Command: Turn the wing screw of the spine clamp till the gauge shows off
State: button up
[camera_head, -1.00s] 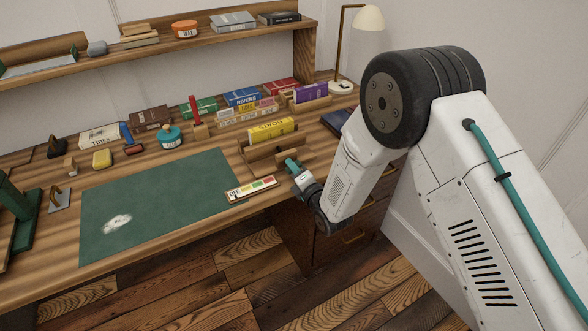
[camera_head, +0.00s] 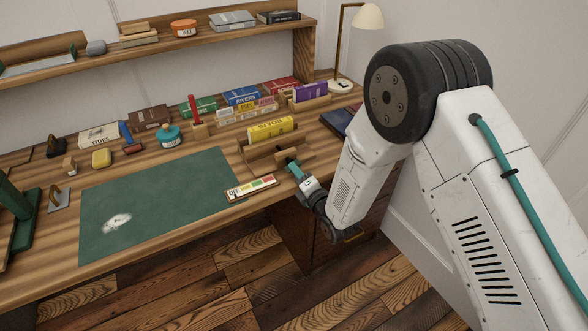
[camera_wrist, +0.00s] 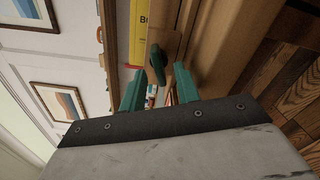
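The wooden spine clamp (camera_head: 262,150) stands near the desk's front right, with a yellow book (camera_head: 271,129) upright in it. The dark green wing screw (camera_wrist: 157,64) shows in the wrist view on the clamp's wooden face. My gripper (camera_head: 291,166) is at the clamp's front; in the wrist view its two teal fingers (camera_wrist: 157,84) are apart, with the wing screw between and just beyond their tips. I see no contact. The gauge (camera_head: 251,188) is a small strip with white, yellow, green and red parts, lying left of my gripper. Its reading is too small to tell surely.
A green mat (camera_head: 150,205) lies left of the gauge. Books and small items line the back of the desk (camera_head: 60,258), under a shelf (camera_head: 160,57). A lamp (camera_head: 340,86) stands at the right back. Open floor lies in front.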

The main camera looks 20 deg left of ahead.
jog(key=v, duration=0.5)
dwell(1.4)
